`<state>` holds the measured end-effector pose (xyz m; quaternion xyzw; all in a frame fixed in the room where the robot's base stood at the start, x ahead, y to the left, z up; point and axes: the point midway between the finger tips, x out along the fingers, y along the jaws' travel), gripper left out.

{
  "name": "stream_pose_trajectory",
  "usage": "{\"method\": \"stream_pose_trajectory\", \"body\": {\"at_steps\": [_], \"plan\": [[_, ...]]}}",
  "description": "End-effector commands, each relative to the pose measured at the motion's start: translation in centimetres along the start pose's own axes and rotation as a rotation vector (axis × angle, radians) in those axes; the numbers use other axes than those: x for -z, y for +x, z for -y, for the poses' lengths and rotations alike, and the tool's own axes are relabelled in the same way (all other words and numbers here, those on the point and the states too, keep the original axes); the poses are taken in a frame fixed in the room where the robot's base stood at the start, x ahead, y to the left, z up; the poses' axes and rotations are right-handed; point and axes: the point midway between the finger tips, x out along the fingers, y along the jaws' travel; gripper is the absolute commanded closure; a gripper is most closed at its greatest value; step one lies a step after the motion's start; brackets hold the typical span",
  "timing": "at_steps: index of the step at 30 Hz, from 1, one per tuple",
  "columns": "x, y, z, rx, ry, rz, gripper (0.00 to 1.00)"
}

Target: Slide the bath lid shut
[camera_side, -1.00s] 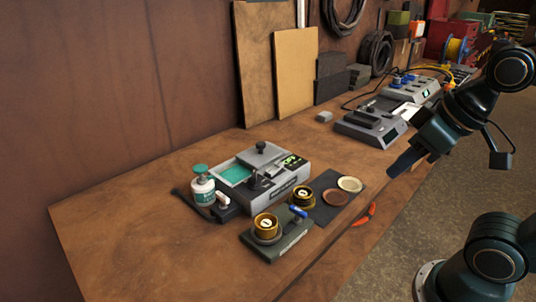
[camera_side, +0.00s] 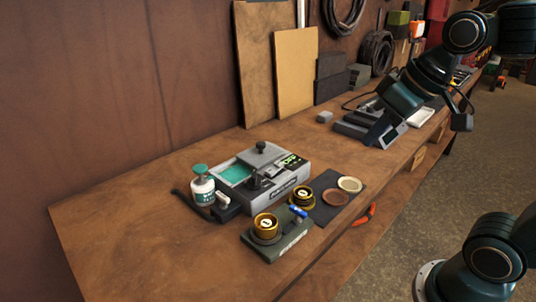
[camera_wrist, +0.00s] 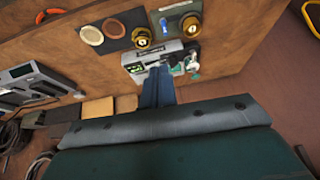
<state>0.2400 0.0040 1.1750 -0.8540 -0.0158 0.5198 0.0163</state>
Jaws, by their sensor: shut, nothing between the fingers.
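The bath (camera_side: 278,197) is a grey box on the bench with a small display. Teal liquid (camera_side: 236,173) shows through the open part of its top at the left. The grey bath lid (camera_side: 262,157) with a dark knob covers part of the top toward the back right. My gripper (camera_side: 372,142) is shut and empty, well to the right of the bath and above the bench. In the wrist view my gripper (camera_wrist: 157,72) points toward the bath (camera_wrist: 140,70), overlapping it in the picture. The lid is hard to make out there.
A white bottle with a teal cap (camera_side: 202,188) stands left of the bath. Two round dishes (camera_side: 349,184) lie on a dark mat at the right. Boards (camera_side: 296,70) lean on the wall behind. The front left bench is clear.

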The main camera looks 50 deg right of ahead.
Motion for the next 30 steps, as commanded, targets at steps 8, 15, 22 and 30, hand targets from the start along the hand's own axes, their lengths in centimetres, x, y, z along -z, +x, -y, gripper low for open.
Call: {"method": "stream_pose_trajectory", "body": {"at_steps": [8,15,22,30], "plan": [[7.1,1.7,-1.0,0.049,0.021,0.016,1.00],[12.4,4.0,-2.8,0.096,0.039,0.026,1.00],[16.8,7.1,-5.5,0.145,0.058,0.032,1.00],[20.7,11.3,-9.6,0.206,0.084,0.038,1.00]]}}
